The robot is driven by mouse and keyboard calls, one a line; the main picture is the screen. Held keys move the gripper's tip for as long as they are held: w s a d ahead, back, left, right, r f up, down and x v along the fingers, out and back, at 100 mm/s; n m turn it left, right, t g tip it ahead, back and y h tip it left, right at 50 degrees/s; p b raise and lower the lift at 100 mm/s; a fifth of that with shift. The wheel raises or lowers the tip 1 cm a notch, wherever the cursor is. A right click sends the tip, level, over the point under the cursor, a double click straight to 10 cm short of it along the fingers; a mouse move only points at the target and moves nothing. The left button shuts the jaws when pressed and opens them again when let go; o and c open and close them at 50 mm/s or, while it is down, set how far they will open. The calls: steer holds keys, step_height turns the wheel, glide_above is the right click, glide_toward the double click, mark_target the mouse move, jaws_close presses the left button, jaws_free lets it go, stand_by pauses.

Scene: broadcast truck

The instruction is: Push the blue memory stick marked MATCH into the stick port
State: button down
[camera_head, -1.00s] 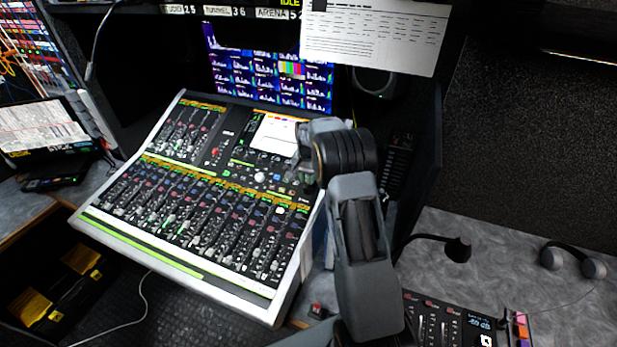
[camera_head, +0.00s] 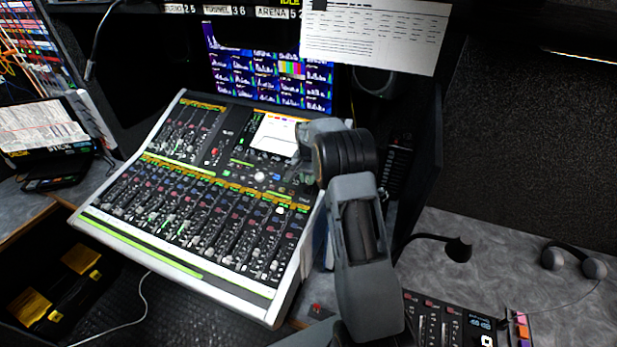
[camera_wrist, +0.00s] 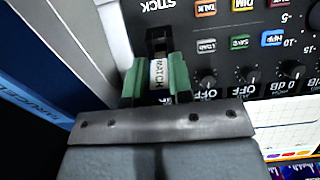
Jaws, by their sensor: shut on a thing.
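My gripper (camera_wrist: 157,80) has green finger pads and is shut on the memory stick. In the wrist view, the stick shows a white label (camera_wrist: 157,76) reading MATCH between the pads; little of its body shows and I cannot make out its blue colour. The dark stick port (camera_wrist: 158,37) is straight ahead of the stick, beside the printed word STICK on the console. The stick's front end is at or close to the port; I cannot tell whether it has entered. In the head view, my gripper (camera_head: 304,164) is at the console's upper right and the stick is hidden.
The mixing console (camera_head: 185,200) has several faders and knobs; coloured buttons (camera_wrist: 240,42) lie right of the port. A gooseneck microphone (camera_head: 457,249) and headphones (camera_head: 572,261) are on the grey desk at right.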

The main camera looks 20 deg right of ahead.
steer(key=shift+f+b, duration=0.75)
steer(key=shift+f, duration=0.45)
steer(key=c, duration=0.9)
jaws_free()
steer(key=shift+c, duration=0.2)
step_height(320, 180, up, 14)
steer(key=b, duration=0.1)
steer(key=shift+f, duration=0.1)
